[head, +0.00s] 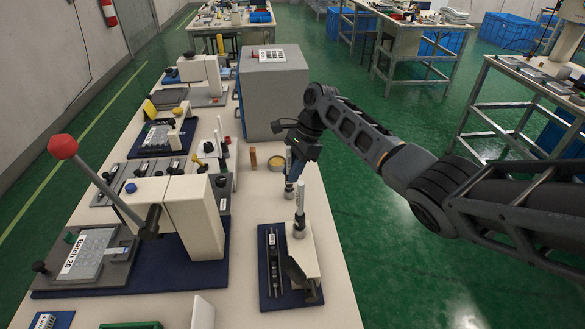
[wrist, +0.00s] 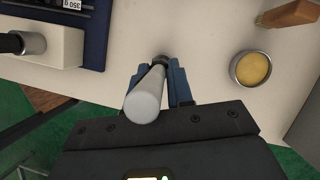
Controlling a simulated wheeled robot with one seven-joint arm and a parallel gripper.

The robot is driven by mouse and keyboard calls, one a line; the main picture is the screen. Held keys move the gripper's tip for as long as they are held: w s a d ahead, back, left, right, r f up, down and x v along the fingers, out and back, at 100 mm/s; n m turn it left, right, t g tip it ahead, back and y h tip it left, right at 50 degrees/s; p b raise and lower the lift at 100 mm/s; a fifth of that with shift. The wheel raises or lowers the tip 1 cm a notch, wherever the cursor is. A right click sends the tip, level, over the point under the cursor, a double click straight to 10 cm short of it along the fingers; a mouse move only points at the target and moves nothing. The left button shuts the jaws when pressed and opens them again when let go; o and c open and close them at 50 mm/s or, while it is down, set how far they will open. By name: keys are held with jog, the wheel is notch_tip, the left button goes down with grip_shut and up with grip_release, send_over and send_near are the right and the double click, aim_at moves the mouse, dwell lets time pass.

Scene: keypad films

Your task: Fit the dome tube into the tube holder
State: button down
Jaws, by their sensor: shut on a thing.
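My gripper (wrist: 165,84), with blue fingers, is shut on a pale grey-white tube (wrist: 147,98), taken to be the dome tube. Its near end looks smooth and rounded in the wrist view; its far end is dark and partly hidden by the fingers. In the head view the tube (head: 289,158) is held above the bench, behind the fixture. The fixture's white block (head: 304,260) bears a grey collar (head: 299,229), also in the wrist view (wrist: 34,42). An upright pale part with a dark lower section (head: 300,198) stands at this collar. I cannot tell whether this collar is the tube holder.
The fixture has a navy base with a black rail (head: 272,262). A round dish with yellow contents (wrist: 252,69) and a brown block (wrist: 290,13) lie right of my gripper in the wrist view.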

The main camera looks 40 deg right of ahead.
jog(key=shift+f, duration=0.7)
jog(key=c, duration=0.9)
grip_release()
jog(key=shift+b+v, duration=0.55)
jog(key=shift+v, duration=3.35)
